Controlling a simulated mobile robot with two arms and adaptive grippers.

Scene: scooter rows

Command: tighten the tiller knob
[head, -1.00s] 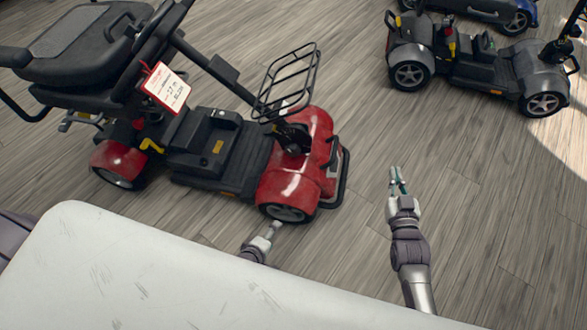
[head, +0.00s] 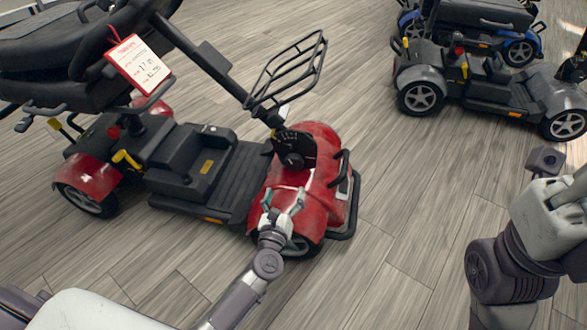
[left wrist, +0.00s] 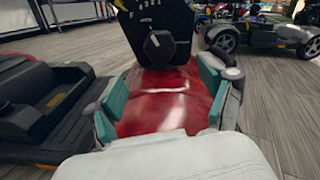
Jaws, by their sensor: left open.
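The tiller knob (head: 293,160) is a round black knob on a black dial plate with pale marks, at the foot of the tiller of a red scooter (head: 318,140). In the left wrist view the knob (left wrist: 158,46) is ahead, top centre, with its pointer ridge visible. My left gripper (head: 283,197) is open over the red front cover, below the knob and apart from it. Its teal-padded fingers (left wrist: 163,98) stand wide with nothing between them. My right gripper's pale hand (head: 550,210) is at the right edge; its fingers are not clearly visible.
A wire basket (head: 290,72) overhangs the knob from above on the tiller. A price tag (head: 139,65) hangs by the seat. A black bumper (head: 346,205) rings the scooter's front. A grey scooter (head: 480,85) and a blue one (head: 520,52) stand back right. Wood floor between is clear.

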